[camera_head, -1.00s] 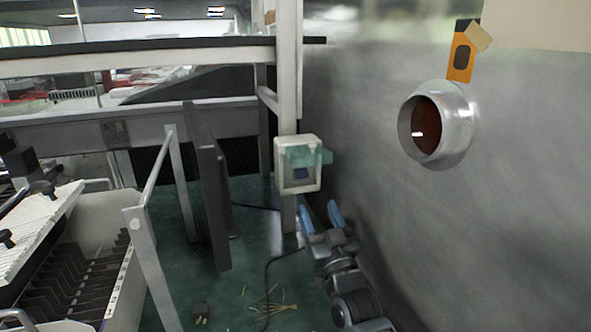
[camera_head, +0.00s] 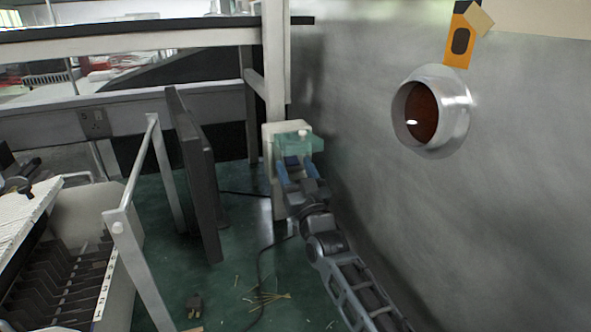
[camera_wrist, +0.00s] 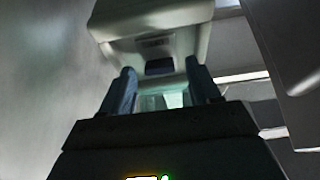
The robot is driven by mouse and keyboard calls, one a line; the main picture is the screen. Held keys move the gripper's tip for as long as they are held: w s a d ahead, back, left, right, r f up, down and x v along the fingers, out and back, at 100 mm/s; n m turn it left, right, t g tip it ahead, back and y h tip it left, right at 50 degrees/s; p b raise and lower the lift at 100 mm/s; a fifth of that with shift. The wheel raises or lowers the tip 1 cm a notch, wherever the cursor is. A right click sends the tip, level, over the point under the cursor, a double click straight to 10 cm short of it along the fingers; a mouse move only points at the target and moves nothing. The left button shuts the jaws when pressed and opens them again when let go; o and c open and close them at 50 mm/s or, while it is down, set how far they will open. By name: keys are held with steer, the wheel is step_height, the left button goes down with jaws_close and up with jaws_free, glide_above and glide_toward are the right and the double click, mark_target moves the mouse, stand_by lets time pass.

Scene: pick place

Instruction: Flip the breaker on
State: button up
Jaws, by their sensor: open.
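The breaker box (camera_head: 271,150) is a pale housing with a clear greenish cover (camera_head: 297,143), fixed to a white post in the middle of the head view. The cover stands out from the front. My gripper (camera_head: 295,172) is open, with its two blue fingers at the front of the box, just below the cover. In the wrist view the box (camera_wrist: 155,22) fills the top, with a dark blue switch (camera_wrist: 159,66) in its face. The fingers (camera_wrist: 160,85) stand apart on either side below the switch. I cannot tell whether they touch the box.
A grey wall with a round metal port (camera_head: 433,110) runs close along the right of my arm. A dark upright panel (camera_head: 193,170) and a metal frame (camera_head: 140,180) stand on the left.

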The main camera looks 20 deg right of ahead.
steer(key=c, duration=1)
steer(key=r+g+p, duration=0.1)
steer(key=g+p, duration=0.1)
steer(key=p, duration=0.2)
steer(key=r+g+p, duration=0.1)
steer(key=g+p, duration=0.1)
steer(key=p, duration=0.3)
steer(key=shift+s+a, duration=0.1)
steer(key=shift+s, duration=0.1)
steer(key=shift+c, duration=0.2)
steer(key=shift+f, duration=0.1)
steer(key=o, duration=1)
steer(key=shift+o, duration=0.2)
